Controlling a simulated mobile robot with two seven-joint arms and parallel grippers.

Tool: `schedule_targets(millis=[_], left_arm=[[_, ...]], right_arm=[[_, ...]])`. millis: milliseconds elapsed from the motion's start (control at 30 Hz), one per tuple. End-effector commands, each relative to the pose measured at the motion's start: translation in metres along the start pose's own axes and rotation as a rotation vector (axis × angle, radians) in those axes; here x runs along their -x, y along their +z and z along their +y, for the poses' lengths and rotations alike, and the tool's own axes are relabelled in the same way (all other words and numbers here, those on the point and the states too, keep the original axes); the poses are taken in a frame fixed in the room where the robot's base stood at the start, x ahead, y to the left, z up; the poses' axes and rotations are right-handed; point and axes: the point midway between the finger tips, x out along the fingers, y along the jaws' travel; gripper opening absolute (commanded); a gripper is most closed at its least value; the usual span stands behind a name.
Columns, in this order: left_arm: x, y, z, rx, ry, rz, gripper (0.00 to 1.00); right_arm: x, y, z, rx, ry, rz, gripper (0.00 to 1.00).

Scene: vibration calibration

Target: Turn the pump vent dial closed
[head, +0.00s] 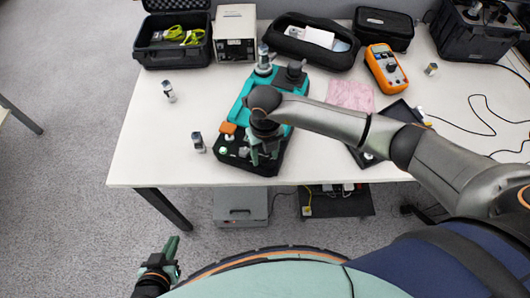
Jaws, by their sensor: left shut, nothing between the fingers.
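The teal and black pump unit (236,112) stands on the white table, left of the middle. Its black front panel carries small light knobs (244,152) and an orange part (228,128). I cannot tell which of these is the vent dial; part of the panel is hidden behind my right gripper. My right gripper (264,158) points down at the panel, at its right part. Whether it touches anything or how far its fingers are apart is unclear. My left gripper (172,246) is shut and empty, low in front of the table, away from the pump.
Small metal cylinders (168,91) stand on the table left of the pump. An open black case (172,52), a beige box (234,32) and a black pouch (290,40) line the back. An orange multimeter (386,68) and a pink cloth (350,95) lie to the right.

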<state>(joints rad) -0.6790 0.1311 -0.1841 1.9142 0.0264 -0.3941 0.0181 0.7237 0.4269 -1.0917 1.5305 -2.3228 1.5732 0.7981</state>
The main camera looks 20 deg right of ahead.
Motion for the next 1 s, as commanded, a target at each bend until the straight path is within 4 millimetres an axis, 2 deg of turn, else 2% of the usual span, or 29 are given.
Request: schedule_targets(millis=[67,467,1000], left_arm=[[0.0,0.0001,0.0,0.0,0.0,0.0,0.0],[0.0001,0.0001,0.0001,0.0,0.0,0.0,0.0],[-0.0032,0.0037,-0.0002,0.0,0.0,0.0,0.0]], right_arm=[[0.0002,0.0,0.0,0.0,0.0,0.0,0.45],[0.0004,0.0001,-0.0002,-0.001,0.0,0.0,0.0],[-0.0005,0.0005,-0.0007,0.045,0.0,0.0,0.0]])
